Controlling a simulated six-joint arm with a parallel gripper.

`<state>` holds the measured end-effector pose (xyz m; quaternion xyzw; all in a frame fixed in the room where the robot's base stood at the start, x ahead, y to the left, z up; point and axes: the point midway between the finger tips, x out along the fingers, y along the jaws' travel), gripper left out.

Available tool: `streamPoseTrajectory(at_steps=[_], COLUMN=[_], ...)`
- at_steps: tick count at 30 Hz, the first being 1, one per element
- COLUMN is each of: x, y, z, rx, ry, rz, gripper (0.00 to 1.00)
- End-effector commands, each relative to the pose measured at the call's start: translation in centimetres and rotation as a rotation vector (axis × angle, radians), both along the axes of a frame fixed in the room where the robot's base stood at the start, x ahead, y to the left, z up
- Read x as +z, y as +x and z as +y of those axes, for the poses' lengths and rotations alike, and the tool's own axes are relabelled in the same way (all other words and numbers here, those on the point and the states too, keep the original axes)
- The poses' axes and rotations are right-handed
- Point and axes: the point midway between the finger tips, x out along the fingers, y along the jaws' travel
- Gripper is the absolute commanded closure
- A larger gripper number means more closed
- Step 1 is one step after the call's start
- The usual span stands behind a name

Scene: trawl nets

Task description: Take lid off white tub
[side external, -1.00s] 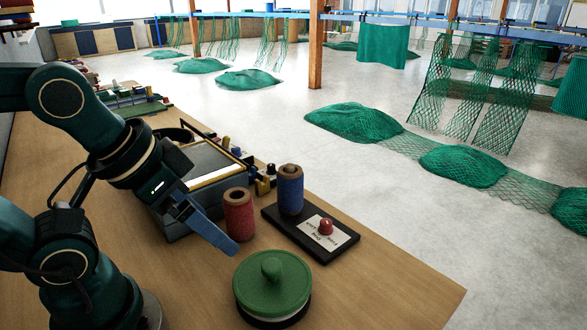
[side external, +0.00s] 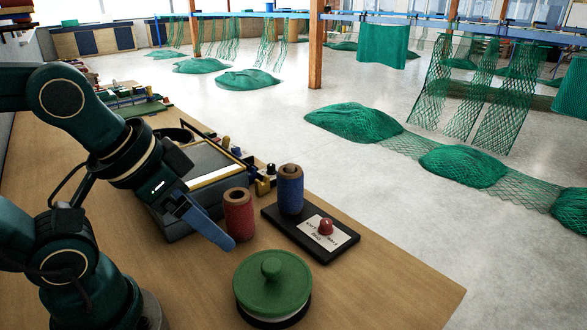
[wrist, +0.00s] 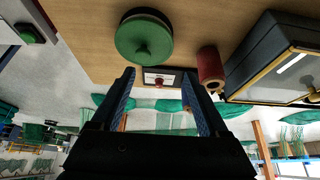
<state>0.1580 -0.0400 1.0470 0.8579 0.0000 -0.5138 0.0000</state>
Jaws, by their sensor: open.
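The tub shows as a pale band under its round green lid (side external: 272,280), near the bench's front edge in the side view. The lid has a green knob on top and sits level on the tub. In the wrist view the lid (wrist: 143,38) is at top centre, beyond the fingertips. My gripper (side external: 230,245) has blue fingers pointing down and right, left of and above the lid in the side view, not touching it. In the wrist view my gripper (wrist: 158,75) has its fingers spread with nothing between them. The tub's sides are mostly hidden.
A red spool (side external: 239,216) stands close to my fingers. A blue spool (side external: 290,190) stands on a black base (side external: 334,250) with a card and red knob. A dark case (side external: 170,222) lies behind my gripper. The bench (side external: 385,290) is clear right of the tub.

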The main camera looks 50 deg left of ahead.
Motion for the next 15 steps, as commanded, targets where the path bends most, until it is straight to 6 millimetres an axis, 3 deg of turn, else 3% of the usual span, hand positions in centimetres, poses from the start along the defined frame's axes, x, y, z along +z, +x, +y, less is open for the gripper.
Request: streamPoseTrajectory(at_steps=[11, 15], x=[0.2, 1.2], y=[0.1, 1.5], z=[0.0, 0.0], rx=[0.037, 0.121], ry=[-0.018, -0.058], rz=[-0.004, 0.012], gripper=[0.23, 0.23])
